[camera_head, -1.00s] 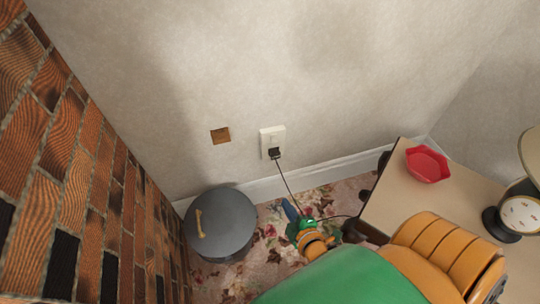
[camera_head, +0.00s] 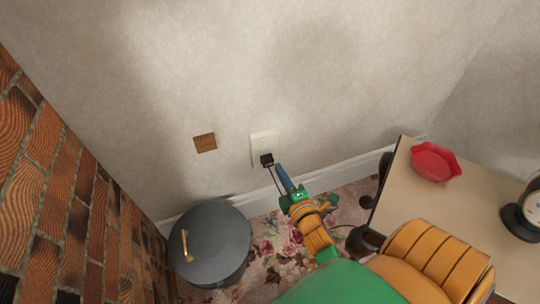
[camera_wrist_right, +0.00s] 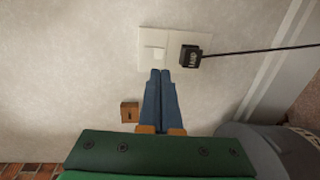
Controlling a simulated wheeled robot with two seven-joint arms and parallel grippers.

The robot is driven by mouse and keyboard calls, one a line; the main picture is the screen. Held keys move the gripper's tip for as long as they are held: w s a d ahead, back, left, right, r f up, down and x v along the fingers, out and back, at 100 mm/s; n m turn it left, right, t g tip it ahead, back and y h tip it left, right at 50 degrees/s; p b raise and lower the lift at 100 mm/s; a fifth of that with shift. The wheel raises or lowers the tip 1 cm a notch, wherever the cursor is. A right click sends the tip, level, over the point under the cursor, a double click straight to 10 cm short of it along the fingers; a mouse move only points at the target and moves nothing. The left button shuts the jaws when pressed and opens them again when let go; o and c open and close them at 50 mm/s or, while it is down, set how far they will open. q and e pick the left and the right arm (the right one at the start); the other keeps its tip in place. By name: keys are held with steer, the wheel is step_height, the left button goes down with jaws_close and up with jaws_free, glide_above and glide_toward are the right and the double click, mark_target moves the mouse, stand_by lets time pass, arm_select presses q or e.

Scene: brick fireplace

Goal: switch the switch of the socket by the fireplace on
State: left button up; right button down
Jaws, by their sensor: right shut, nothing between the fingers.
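The white socket (camera_head: 264,143) is on the wall right of the brick fireplace. A black plug (camera_head: 266,159) sits in its lower part. In the right wrist view the socket plate (camera_wrist_right: 174,38) holds a pale switch (camera_wrist_right: 153,53) beside the plug (camera_wrist_right: 190,56). Whether the switch is on or off cannot be told. My right gripper (camera_head: 279,168) is shut and empty, its blue fingers pointing up just below and right of the plug. In the wrist view its fingertips (camera_wrist_right: 160,73) appear close to the switch and plug; contact cannot be told. My left gripper is not in view.
A cord runs down from the plug. A grey lidded bin (camera_head: 211,247) stands on the floral carpet left of my right arm. A table (camera_head: 402,211) with a red bowl (camera_head: 435,162) is at the right. A small wooden plate (camera_head: 205,143) is on the wall left of the socket.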

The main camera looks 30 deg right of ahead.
mark_target(266, 147)
steer(key=b+x, duration=0.2)
steer(key=x, duration=0.5)
steer(key=shift+w+f, duration=0.2)
steer(key=shift+w, duration=0.15)
steer(key=shift+w+d, duration=0.1)
steer(key=shift+w, duration=0.15)
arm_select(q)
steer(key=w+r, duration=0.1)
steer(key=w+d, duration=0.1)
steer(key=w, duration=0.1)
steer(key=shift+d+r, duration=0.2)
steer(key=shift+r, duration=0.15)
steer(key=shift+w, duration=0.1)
arm_select(e)
steer(key=shift+w, duration=0.1)
